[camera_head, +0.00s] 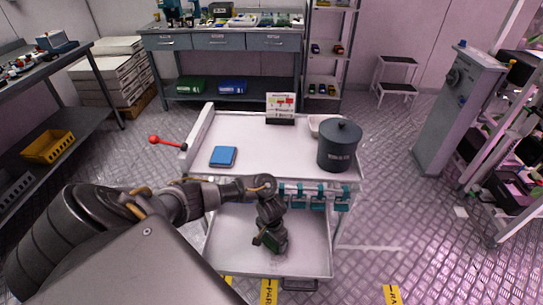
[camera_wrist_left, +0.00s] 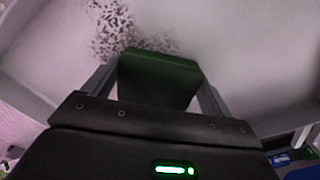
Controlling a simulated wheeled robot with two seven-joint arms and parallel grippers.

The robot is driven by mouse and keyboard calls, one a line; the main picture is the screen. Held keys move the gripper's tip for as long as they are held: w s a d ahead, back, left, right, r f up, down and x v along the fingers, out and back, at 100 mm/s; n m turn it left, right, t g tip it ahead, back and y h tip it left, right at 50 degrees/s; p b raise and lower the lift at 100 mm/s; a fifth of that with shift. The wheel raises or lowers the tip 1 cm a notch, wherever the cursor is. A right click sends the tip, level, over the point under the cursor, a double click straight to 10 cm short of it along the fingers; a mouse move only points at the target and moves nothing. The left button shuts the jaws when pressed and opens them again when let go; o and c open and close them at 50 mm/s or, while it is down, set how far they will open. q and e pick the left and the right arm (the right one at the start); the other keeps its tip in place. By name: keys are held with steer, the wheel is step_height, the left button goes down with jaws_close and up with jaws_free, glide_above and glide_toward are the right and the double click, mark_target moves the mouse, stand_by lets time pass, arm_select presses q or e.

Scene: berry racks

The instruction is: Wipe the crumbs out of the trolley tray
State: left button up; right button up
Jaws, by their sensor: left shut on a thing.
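The trolley tray (camera_head: 228,243) is the pale lower tray of the white trolley, and its floor fills much of the left wrist view (camera_wrist_left: 255,60). Dark crumbs (camera_wrist_left: 112,24) lie scattered on it, ahead of and to the left of the green block; I cannot make them out in the head view. My left gripper (camera_head: 270,238) reaches down over the lower tray. It is shut on a dark green block (camera_wrist_left: 158,78), which sits between the two fingers. Whether the block touches the tray floor I cannot tell. My right gripper is not in view.
A red-knobbed lever (camera_head: 154,139) sticks out left.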

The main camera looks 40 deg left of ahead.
mark_target(270, 266)
arm_select(q)
steer(key=shift+f, duration=0.2)
steer(key=shift+s+d+r+p, duration=0.25)
steer(key=shift+s+d+p, duration=0.4)
steer(key=shift+p, duration=0.4)
steer(key=shift+s+d+p, duration=0.3)
steer(key=shift+s+p, duration=0.25)
steer(key=shift+s, duration=0.1)
steer(key=shift+s+d+f, duration=0.2)
steer(key=shift+s, duration=0.05)
steer(key=shift+s+d+r+p, duration=0.1)
steer(key=shift+s+d+p, duration=0.4)
steer(key=shift+p, duration=0.3)
steer(key=shift+s+d+p, duration=0.4)
steer(key=shift+s+p, duration=0.05)
steer(key=shift+s, duration=0.25)
steer(key=shift+s+d+f, duration=0.3)
steer(key=shift+s, duration=0.15)
